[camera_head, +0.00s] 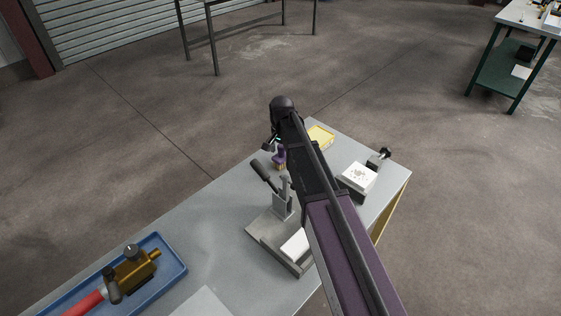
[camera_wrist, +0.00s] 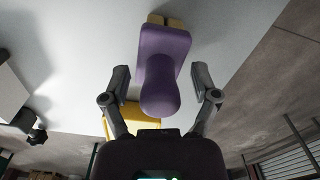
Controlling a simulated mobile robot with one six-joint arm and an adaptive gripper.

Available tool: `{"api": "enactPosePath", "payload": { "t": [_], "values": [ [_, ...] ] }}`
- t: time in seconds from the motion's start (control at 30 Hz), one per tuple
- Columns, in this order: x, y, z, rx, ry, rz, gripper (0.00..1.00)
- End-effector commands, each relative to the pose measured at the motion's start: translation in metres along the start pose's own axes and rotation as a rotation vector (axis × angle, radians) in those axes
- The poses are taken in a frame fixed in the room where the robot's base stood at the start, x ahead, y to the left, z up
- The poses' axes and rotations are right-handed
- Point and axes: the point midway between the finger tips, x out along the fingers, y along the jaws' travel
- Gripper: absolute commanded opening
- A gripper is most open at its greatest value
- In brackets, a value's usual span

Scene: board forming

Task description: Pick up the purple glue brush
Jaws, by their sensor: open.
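The purple glue brush (camera_wrist: 164,62) shows large in the wrist view, with a rounded purple handle, a wider purple head and pale yellow bristles at the far end. My gripper (camera_wrist: 164,82) is open, with one finger on each side of the brush handle. Gaps show between the fingers and the handle, so it is not gripped. In the head view the brush (camera_head: 279,159) is partly hidden beside my gripper (camera_head: 269,146), on the grey table. My arm covers part of the table there.
A yellow tray (camera_head: 321,136) lies close behind the brush. A white block on a dark fixture (camera_head: 358,177) stands to the right. A lever clamp on a grey base (camera_head: 283,206) stands nearer. A blue tray (camera_head: 172,265) with a brass tool is at lower left.

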Motion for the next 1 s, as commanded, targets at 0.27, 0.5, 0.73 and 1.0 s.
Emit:
{"api": "enactPosePath", "payload": {
  "t": [0.27,0.5,0.73,1.0],
  "values": [
    [-0.0002,0.0000,-0.0001,0.000,0.000,0.000,0.78],
    [-0.0002,0.0000,0.0000,0.000,0.000,0.000,0.42],
    [-0.0001,0.0000,0.0001,0.000,0.000,0.000,0.00],
    [-0.0005,-0.0001,0.0001,0.000,0.000,0.000,0.00]
  ]
}}
